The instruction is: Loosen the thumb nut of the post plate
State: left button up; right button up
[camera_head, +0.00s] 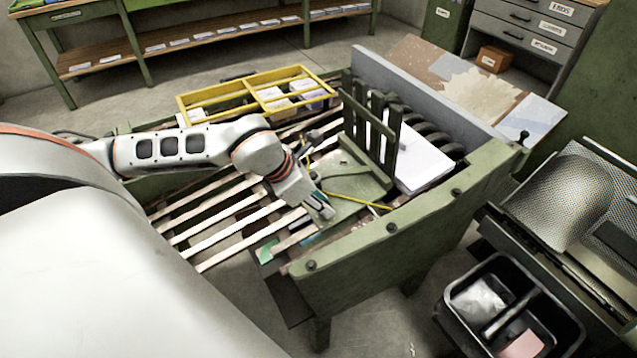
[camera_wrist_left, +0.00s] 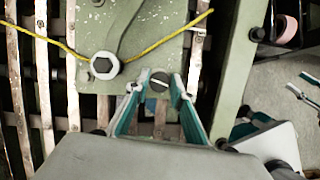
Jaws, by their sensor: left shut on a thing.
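The post plate (camera_head: 356,184) is a green plate at the near side of the green frame, with upright green posts on it. It also shows in the left wrist view (camera_wrist_left: 140,50). My left gripper (camera_head: 322,214) reaches down to the plate's near edge. In the left wrist view, its teal-lined fingers (camera_wrist_left: 156,90) are closed around a small round metal nut with a slot (camera_wrist_left: 159,79), which looks like the thumb nut. The fingers hide part of it.
Wooden slats (camera_head: 215,215) lie left of the plate. A white stack (camera_head: 422,165) stands behind the posts. A yellow divided tray (camera_head: 255,92) sits at the back. A black bin (camera_head: 557,325) stands at lower right.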

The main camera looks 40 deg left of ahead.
pick_arm(q)
jog(key=shift+d+n+y, duration=0.1)
jog(key=shift+n+y, duration=0.2)
jog(key=shift+n, duration=1.3)
pick_arm(e)
jog(key=shift+s+d+f, duration=0.1)
jog(key=shift+s+f, duration=0.15)
jog(key=shift+s, duration=0.1)
pick_arm(q)
jog(key=shift+y, duration=0.3)
pick_arm(e)
jog(key=shift+w+r, duration=0.25)
jog(key=shift+w, duration=0.2)
pick_arm(q)
jog(key=o, duration=1.1)
jog(key=v, duration=0.7)
jog(key=shift+s+r, duration=0.2)
pick_arm(e)
jog(key=shift+s+f, duration=0.1)
jog(key=shift+s, duration=0.15)
